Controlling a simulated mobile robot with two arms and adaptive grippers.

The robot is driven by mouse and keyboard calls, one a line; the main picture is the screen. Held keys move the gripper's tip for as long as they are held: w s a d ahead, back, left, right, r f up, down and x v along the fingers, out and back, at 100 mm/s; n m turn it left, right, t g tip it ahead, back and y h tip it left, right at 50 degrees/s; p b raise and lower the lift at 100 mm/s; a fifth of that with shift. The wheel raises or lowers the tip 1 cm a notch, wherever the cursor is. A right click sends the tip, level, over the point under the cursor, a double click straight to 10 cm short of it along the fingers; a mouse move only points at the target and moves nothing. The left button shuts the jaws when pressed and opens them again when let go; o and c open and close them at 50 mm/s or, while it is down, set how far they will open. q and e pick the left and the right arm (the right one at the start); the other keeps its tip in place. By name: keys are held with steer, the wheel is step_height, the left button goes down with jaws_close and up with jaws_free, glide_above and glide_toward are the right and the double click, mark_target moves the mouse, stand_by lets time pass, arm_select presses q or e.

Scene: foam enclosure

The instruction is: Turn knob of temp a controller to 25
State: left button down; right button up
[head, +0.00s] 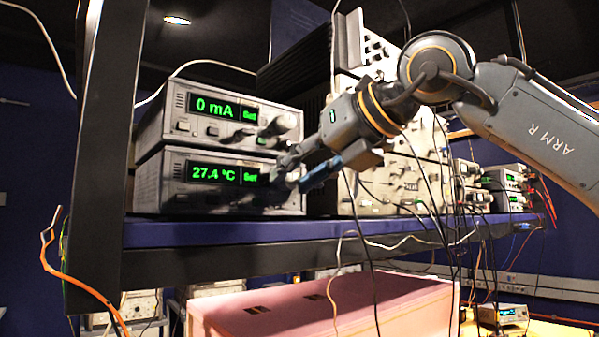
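The temperature controller (212,189) is the lower of two stacked grey units on the blue shelf. Its green display (213,173) reads 27.4 °C with "Set" beside it. My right gripper (285,178) reaches in from the right, with its fingertips at the right part of the controller's front. The fingers cover the place right of the display, so the controller's knob is hidden. I cannot tell whether the fingers touch or grip it. My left gripper is not in view.
The upper unit (217,112) reads 0 mA and has a large knob just above my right fingers. A metal post (105,130) stands at the left. Instruments with hanging cables fill the shelf to the right. A pink box (330,305) is below the shelf (230,232).

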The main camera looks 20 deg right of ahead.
jaws_close()
steer(key=shift+a+f+n+h+b, duration=0.1)
steer(key=shift+n+h+b, duration=0.3)
steer(key=shift+n+b, duration=0.15)
steer(key=shift+s+a+n+t+h+b, duration=0.15)
steer(key=shift+n+t+h+b, duration=0.35)
steer(key=shift+n+h+b, duration=0.55)
steer(key=shift+n, duration=0.3)
steer(key=shift+o, duration=2.1)
jaws_free()
